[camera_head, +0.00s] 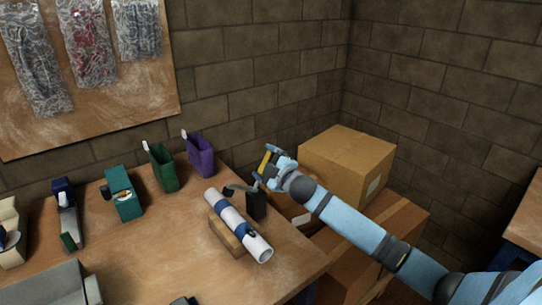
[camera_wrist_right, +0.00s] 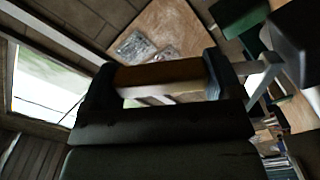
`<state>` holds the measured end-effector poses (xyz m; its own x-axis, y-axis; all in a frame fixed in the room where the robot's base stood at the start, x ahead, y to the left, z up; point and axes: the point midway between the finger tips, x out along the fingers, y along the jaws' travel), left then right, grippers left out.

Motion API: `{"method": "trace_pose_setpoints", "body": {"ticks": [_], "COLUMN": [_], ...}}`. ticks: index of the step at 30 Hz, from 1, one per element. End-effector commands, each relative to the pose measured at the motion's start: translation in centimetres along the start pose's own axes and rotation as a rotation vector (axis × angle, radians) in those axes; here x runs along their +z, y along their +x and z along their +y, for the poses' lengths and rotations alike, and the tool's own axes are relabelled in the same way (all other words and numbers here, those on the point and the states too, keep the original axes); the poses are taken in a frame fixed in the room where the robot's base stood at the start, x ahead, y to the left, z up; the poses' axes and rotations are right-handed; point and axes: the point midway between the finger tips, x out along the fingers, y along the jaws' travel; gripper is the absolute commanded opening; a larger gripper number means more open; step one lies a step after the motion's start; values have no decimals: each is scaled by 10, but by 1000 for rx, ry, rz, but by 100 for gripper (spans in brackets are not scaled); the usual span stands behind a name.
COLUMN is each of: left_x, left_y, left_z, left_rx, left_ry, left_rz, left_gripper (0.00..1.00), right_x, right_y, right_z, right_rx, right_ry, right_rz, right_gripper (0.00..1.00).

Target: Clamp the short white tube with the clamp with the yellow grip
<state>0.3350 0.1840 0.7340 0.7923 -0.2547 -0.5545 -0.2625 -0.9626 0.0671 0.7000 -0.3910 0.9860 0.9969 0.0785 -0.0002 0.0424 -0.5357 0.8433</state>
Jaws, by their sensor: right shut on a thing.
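A short white tube (camera_head: 243,228) with blue bands lies slantwise on a wooden block on the workbench in the head view. My right gripper (camera_head: 267,162) is just behind and right of the tube, above the bench's far right edge. It is shut on the yellow grip (camera_head: 264,161) of the clamp. In the right wrist view the yellow grip (camera_wrist_right: 160,75) lies across between the two dark fingers. A pale bar extends to the right of it. How the clamp's jaws stand to the tube is unclear. My left gripper is not in view.
A black block-like piece (camera_head: 256,205) stands beside the tube, close to my gripper. Purple (camera_head: 201,155) and green (camera_head: 162,168) holders and a teal dispenser (camera_head: 123,196) stand at the back. Cardboard boxes (camera_head: 347,165) are at the right.

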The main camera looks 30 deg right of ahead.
Motion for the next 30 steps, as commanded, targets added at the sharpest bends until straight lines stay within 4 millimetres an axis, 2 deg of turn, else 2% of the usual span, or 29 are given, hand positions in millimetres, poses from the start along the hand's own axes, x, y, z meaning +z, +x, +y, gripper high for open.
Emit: {"method": "trace_pose_setpoints", "body": {"ticks": [1,6,15,22,30], "left_x": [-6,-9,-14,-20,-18], "left_y": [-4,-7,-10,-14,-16], "left_z": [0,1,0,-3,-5], "left_rx": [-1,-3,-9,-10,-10], "left_ry": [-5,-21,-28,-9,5], "left_rz": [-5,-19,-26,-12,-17], "left_gripper": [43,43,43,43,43], "right_x": [-7,-20,-38,-45,-48], "right_y": [0,0,0,0,0], "right_z": [3,0,-8,-14,-16], "right_rx": [-3,-2,-1,-1,-1], "right_ry": [-46,-201,-422,-521,-566], "right_rz": [-1,-1,0,0,0], "right_gripper": [42,42,42,42,42]}}
